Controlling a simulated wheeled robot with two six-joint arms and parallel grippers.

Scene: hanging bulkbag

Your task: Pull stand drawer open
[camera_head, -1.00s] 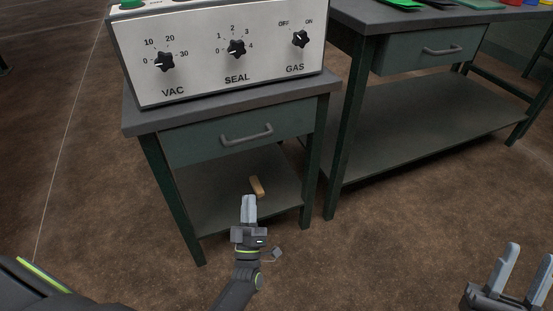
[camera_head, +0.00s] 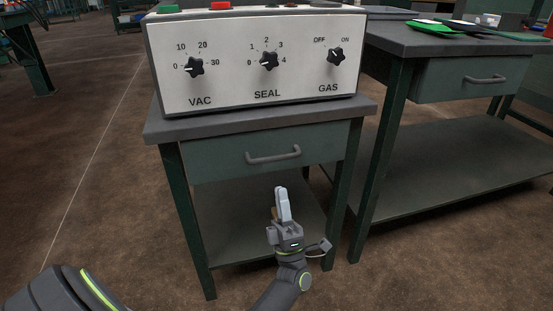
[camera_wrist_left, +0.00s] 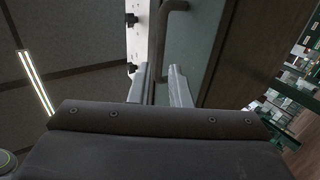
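The stand's drawer (camera_head: 220,157) is a grey-green front under the grey stand top (camera_head: 180,129), and it sits flush in the frame. Its grey bar handle (camera_head: 273,156) is at the middle of the front. My left gripper (camera_head: 283,204) points up toward it and appears just below and in front of the handle in the head view. In the left wrist view the two fingers (camera_wrist_left: 158,84) are apart, and the handle (camera_wrist_left: 165,42) appears lined up with the gap between them. I cannot tell whether they touch it. My right gripper is out of view.
A sealing machine (camera_head: 250,70) with VAC, SEAL and GAS knobs stands on top. A workbench (camera_head: 425,38) with its own drawer stands close on the right. A small brown object on the lower shelf (camera_head: 230,225) is partly hidden behind my gripper.

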